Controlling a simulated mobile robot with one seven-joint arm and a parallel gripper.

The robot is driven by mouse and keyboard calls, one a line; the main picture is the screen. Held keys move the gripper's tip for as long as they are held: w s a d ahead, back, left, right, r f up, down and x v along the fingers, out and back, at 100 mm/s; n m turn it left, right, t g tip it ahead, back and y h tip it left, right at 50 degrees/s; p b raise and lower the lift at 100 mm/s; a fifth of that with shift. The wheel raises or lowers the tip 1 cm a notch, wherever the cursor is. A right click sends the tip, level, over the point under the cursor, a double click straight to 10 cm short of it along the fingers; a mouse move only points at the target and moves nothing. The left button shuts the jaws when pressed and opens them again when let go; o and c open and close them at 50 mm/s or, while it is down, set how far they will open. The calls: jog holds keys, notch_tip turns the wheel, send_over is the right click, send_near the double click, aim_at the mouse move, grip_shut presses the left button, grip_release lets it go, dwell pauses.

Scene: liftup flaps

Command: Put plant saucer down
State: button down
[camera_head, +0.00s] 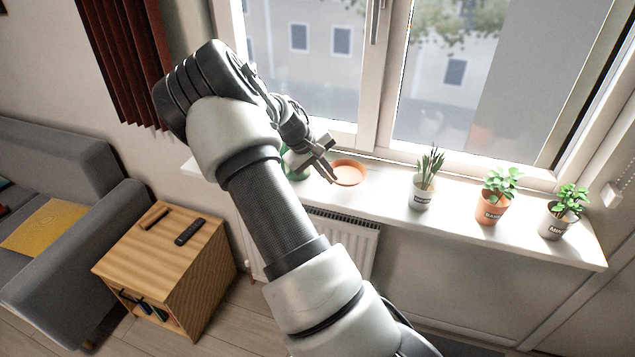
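The plant saucer (349,175) is a shallow, round terracotta dish. It is at the left part of the white windowsill (385,193), close to the window frame. My gripper (331,166) is at the saucer's left rim, with a fingertip overlapping or touching that edge in this view. I cannot tell whether the fingers are closed on the rim, or whether the saucer rests on the sill or is slightly above it.
A green object (295,172) is partly hidden behind my gripper. Three potted plants stand to the right: grey pot (421,199), terracotta pot (490,210), grey pot (553,227). Bare sill lies between saucer and first pot. A wooden side table (150,245) stands lower left.

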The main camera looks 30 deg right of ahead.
jog(key=shift+f, duration=2.35)
jog(key=c, duration=2.4)
grip_release()
jog(key=shift+o, duration=0.6)
jog(key=shift+r, duration=0.1)
